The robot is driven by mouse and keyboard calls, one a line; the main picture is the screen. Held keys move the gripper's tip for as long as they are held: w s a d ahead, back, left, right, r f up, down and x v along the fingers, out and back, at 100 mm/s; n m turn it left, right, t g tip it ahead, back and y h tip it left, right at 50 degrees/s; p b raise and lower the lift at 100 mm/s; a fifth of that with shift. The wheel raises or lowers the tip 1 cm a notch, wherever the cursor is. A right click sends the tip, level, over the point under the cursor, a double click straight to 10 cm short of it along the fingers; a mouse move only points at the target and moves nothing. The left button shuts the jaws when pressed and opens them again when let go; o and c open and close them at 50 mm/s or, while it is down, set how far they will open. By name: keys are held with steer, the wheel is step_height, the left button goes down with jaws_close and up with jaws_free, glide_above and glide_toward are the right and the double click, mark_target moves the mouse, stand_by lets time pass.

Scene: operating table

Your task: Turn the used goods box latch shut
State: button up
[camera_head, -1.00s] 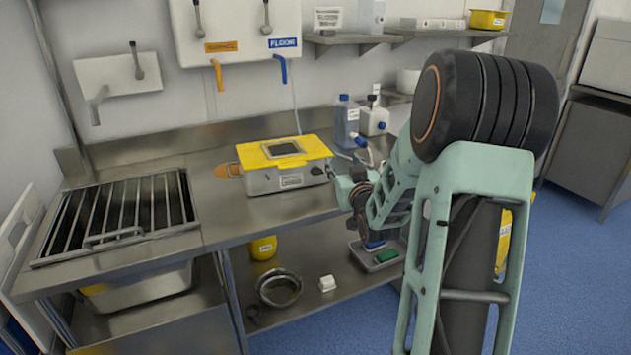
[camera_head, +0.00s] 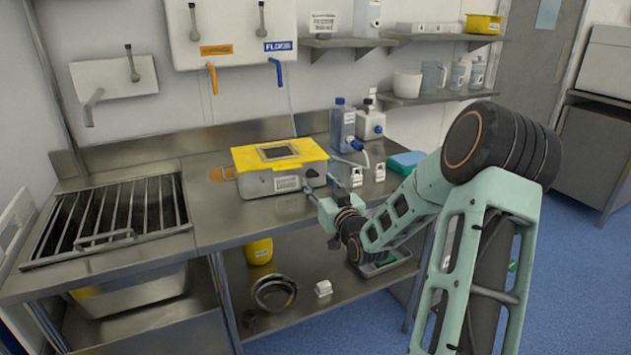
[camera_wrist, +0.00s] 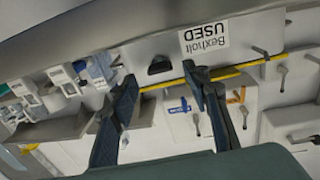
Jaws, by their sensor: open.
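The used goods box (camera_head: 258,184) is a steel box with a yellow lid (camera_head: 306,152) that has a framed window. It stands on the counter, and its lid looks down. In the wrist view its front wall (camera_wrist: 238,54) carries a "Bexholt USED" label (camera_wrist: 206,37). A small dark latch (camera_wrist: 159,67) sits beside the label, near the yellow lid edge. My gripper (camera_wrist: 160,73) is open and empty, with its fingertips on either side of the latch in the picture. I cannot tell whether they touch it. In the head view my gripper (camera_head: 318,190) is at the box's front right.
A blue-capped bottle (camera_head: 342,128) and a white canister (camera_head: 371,123) stand behind the box to the right. A sink grate (camera_head: 112,222) is at the left. A lower shelf (camera_head: 300,328) holds a bowl (camera_head: 272,293) and a yellow tub (camera_head: 259,251).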

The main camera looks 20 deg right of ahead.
mark_target(312, 175)
steer(key=shift+w, duration=1.45)
steer(key=c, duration=1.1)
